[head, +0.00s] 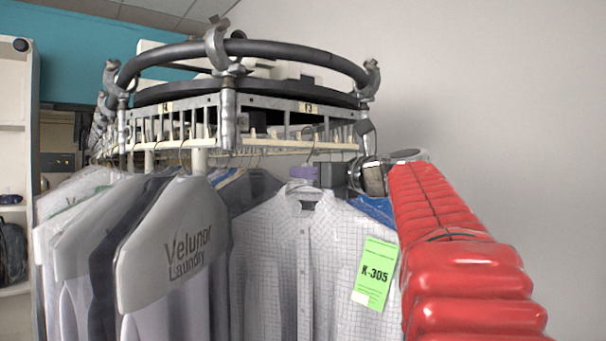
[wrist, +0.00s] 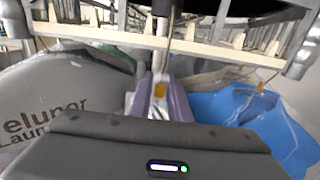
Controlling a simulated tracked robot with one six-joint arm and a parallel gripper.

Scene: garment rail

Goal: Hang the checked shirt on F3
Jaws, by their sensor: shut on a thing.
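The checked shirt (head: 285,250) is white with a fine grid and carries a green tag (head: 375,273) reading K-305. It hangs upright under the rail's front right. The purple piece also shows in the wrist view (wrist: 175,103). The hanger's wire hook (wrist: 173,30) rises to the slotted bar; I cannot tell whether it rests there. The label F3 (head: 308,108) is on the rail section directly above.
Grey-covered garments (head: 180,245) marked Velunor Laundry hang close on the left. A dark garment (head: 252,192) is behind the shirt. A blue garment (wrist: 250,120) hangs to the right. Metal posts (head: 228,115) divide the rail sections. The space right of the rail is clear.

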